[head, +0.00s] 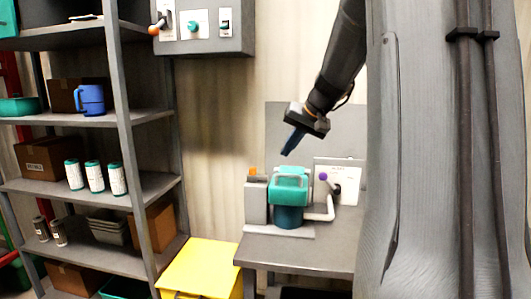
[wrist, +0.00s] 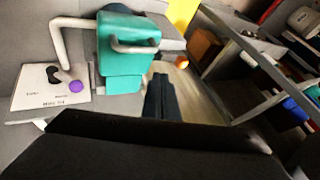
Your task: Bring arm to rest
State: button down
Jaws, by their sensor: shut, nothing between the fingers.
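My gripper (head: 288,151) hangs in the air above and behind the teal-topped device on the grey bench, pointing down and to the left. In the wrist view my gripper's fingers (wrist: 160,88) are together with nothing between them. My arm reaches down to it from the top of the head view. The fingers look apart from the teal device (head: 290,187), which also shows in the wrist view (wrist: 122,70).
The grey bench (head: 310,254) carries the device and a white panel with a purple knob (head: 323,176). A shelf rack (head: 130,130) stands left. A yellow box (head: 202,265) is on the floor side. A control box (head: 204,30) hangs on the wall.

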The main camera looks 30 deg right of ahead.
jog(key=s+a+f+n+g+h, duration=0.1)
jog(key=s+a+f+n+g, duration=0.5)
jog(key=s+a+f, duration=1.7)
jog(key=shift+s+a+f+h, duration=0.3)
jog(key=shift+s+a+f, duration=0.1)
jog(key=shift+s+a, duration=0.85)
